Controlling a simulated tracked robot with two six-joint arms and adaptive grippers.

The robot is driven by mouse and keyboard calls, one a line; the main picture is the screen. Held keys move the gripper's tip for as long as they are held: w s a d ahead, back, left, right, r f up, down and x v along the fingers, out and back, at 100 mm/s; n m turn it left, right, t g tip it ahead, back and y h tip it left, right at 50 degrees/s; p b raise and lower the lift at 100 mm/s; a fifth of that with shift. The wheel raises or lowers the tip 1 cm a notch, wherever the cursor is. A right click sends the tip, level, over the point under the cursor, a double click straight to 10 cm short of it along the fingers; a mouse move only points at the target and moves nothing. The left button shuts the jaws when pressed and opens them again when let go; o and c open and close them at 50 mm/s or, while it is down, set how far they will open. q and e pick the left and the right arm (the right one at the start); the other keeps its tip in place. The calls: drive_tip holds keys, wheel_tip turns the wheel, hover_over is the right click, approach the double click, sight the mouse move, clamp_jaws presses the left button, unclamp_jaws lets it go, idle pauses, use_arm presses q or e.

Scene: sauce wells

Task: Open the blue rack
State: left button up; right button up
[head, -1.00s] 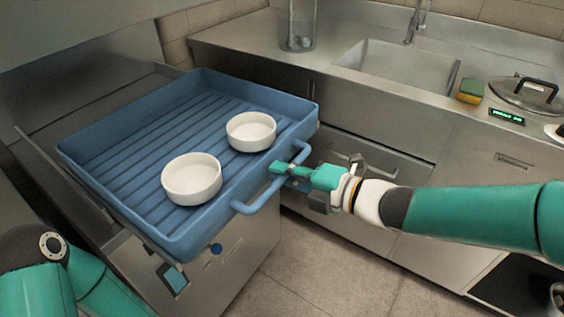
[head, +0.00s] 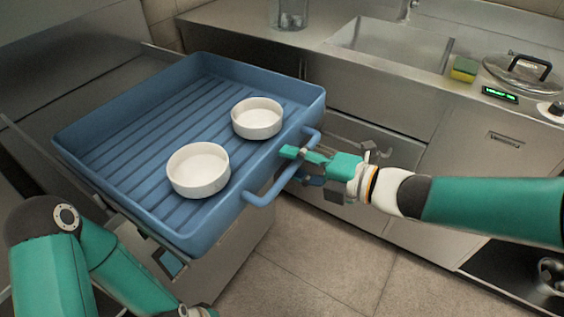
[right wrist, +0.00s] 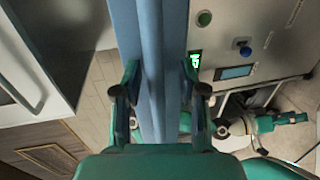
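The blue rack (head: 187,239) is a ribbed tray standing out from the steel unit in the head view, with a blue bar handle (head: 262,198) along its front. Two white bowls stand in it: one near the front (head: 198,182) and one farther right (head: 258,131). My right gripper (head: 298,158) is at the far part of the handle. In the right wrist view its fingers (right wrist: 160,82) lie on both sides of the blue bar, closed against it. My left arm is at the lower left of the head view; its gripper (right wrist: 290,118) shows small in the right wrist view, away from the rack.
A steel counter with a sink (head: 392,45) stands behind and to the right. It carries a sponge (head: 463,68) and a lidded pan (head: 524,70). The tiled floor (head: 330,262) in front is clear. A control panel (right wrist: 236,72) is beside the bar in the wrist view.

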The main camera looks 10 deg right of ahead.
drive_tip(key=shift+r, duration=0.1)
drive_tip(key=v, duration=1.2)
idle(0.4)
